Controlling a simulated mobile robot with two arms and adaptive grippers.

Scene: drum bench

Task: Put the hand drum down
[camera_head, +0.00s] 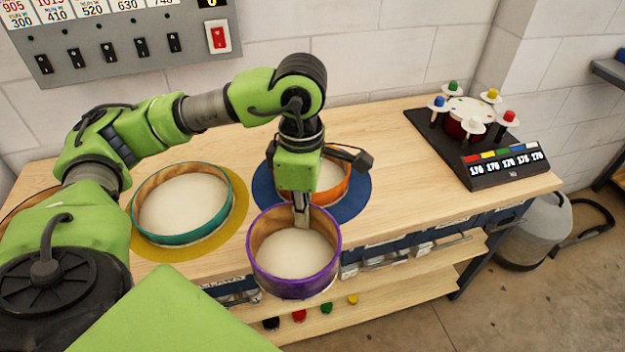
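A hand drum with a purple rim (293,288) and a pale skin is held up at the bench's front edge, overlapping the edge in the picture. My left gripper (302,214) comes down from above and is shut on the drum's far rim, one finger showing inside it. A second drum with an orange rim (336,190) sits on a round blue mat (358,189) just behind, partly hidden by my gripper. A third drum with a teal rim (181,239) sits on a round yellow mat (240,215) to the left. My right gripper is out of view.
A black stand (480,167) with coloured pegs, a small drum and a number display is at the bench's right. Bare wood (400,180) lies between it and the blue mat. Drawers and a lower shelf (400,290) are below. A switch panel (130,45) hangs behind.

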